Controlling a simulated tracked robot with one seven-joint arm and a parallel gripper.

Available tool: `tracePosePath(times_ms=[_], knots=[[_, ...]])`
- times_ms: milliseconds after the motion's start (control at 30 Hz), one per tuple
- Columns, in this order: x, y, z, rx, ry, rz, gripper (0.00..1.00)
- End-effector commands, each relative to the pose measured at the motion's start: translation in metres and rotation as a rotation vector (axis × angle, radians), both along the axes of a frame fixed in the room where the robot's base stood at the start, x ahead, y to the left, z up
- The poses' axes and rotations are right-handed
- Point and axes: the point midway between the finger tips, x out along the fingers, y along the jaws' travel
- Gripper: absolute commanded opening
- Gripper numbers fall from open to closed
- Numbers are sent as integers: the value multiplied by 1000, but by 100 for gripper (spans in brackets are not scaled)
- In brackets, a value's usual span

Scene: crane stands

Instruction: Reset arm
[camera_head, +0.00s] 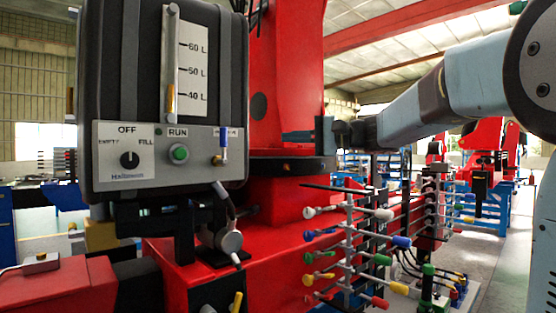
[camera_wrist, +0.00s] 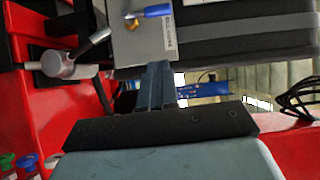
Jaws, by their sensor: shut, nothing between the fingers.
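My arm (camera_head: 420,100) reaches in from the right in the head view. My gripper (camera_head: 290,137) is at its end, in front of the red crane column and to the right of the black tank's panel. In the wrist view my gripper (camera_wrist: 158,70) has its two blue-grey fingers together, with nothing between them. The fingers point toward the panel edge (camera_wrist: 135,45) and appear apart from it, though depth is hard to judge.
The black tank (camera_head: 120,60) has a panel with a knob (camera_head: 130,160), a green button (camera_head: 180,153) and a blue-handled valve (camera_head: 223,147). A grey hose fitting (camera_head: 228,240) hangs below. A rack of coloured levers (camera_head: 350,240) stands beneath my arm. Open floor (camera_head: 485,250) shows at right.

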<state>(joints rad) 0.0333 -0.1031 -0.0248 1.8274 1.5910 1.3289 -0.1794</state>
Motion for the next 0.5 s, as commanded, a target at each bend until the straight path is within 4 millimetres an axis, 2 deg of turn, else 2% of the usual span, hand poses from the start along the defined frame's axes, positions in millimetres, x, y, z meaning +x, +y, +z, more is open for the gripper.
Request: tracePosePath(times_ms=[167, 267, 367, 500], knots=[[-5, -1, -4, -20, 3, -1, 0], [-20, 0, -20, -92, 14, -8, 0], [-46, -2, -49, -221, 32, -20, 0], [-90, -15, -100, -450, 49, -44, 0]])
